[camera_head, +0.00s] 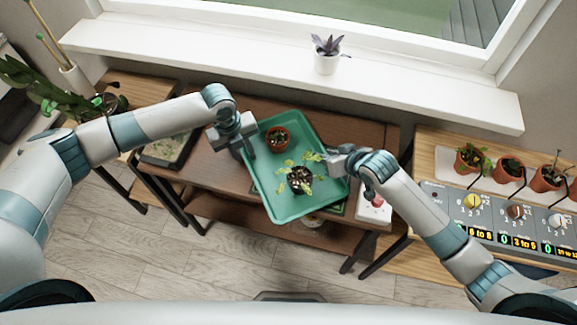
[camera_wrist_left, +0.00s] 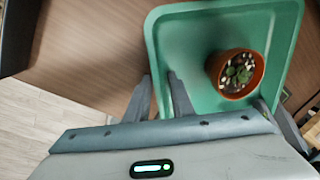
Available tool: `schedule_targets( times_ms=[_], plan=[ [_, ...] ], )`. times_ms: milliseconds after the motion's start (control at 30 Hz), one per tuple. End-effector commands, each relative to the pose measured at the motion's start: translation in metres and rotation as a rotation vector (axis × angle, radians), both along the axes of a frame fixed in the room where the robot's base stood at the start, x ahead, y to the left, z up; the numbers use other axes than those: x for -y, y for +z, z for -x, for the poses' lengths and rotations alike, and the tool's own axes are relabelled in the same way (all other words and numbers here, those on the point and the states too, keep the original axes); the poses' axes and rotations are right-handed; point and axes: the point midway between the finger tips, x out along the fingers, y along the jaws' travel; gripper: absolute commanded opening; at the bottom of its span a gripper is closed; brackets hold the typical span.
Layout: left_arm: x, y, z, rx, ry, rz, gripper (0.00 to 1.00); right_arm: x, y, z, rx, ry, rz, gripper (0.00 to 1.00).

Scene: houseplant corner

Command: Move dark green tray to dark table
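A green tray (camera_head: 270,202) is in the middle of the head view, turned at an angle. It carries a small terracotta pot (camera_head: 278,139) and a dark pot with a yellow-green plant (camera_head: 300,180). The dark wooden table (camera_head: 225,172) is beneath it, and the tray's near end extends past the table's front edge. My left gripper (camera_head: 243,148) is at the tray's left rim; in the left wrist view its fingers (camera_wrist_left: 160,98) straddle the rim closely. My right gripper (camera_head: 336,163) is at the right rim, its fingertips partly hidden. Whether the tray touches the table is unclear.
A seedling tray (camera_head: 170,150) is at left. Potted plants and a control panel (camera_head: 500,217) occupy the right table. A white windowsill (camera_head: 250,66) runs behind.

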Motion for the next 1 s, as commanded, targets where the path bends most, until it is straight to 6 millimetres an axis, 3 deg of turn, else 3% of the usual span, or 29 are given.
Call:
schedule_targets(
  times_ms=[567,767,1000],
  plan=[
    [-0.001,0.006,-0.001,0.003,0.001,0.001,0.21,0.000,0.000,0.000,-0.001,0.000,0.000,0.22],
    [-0.004,0.027,0.000,0.004,-0.001,0.001,0.21,0.000,0.000,0.000,-0.001,0.000,0.000,0.22],
    [-0.009,0.068,0.002,0.005,0.000,0.001,0.21,0.000,0.000,0.000,-0.001,0.000,0.000,0.22]
  ],
)
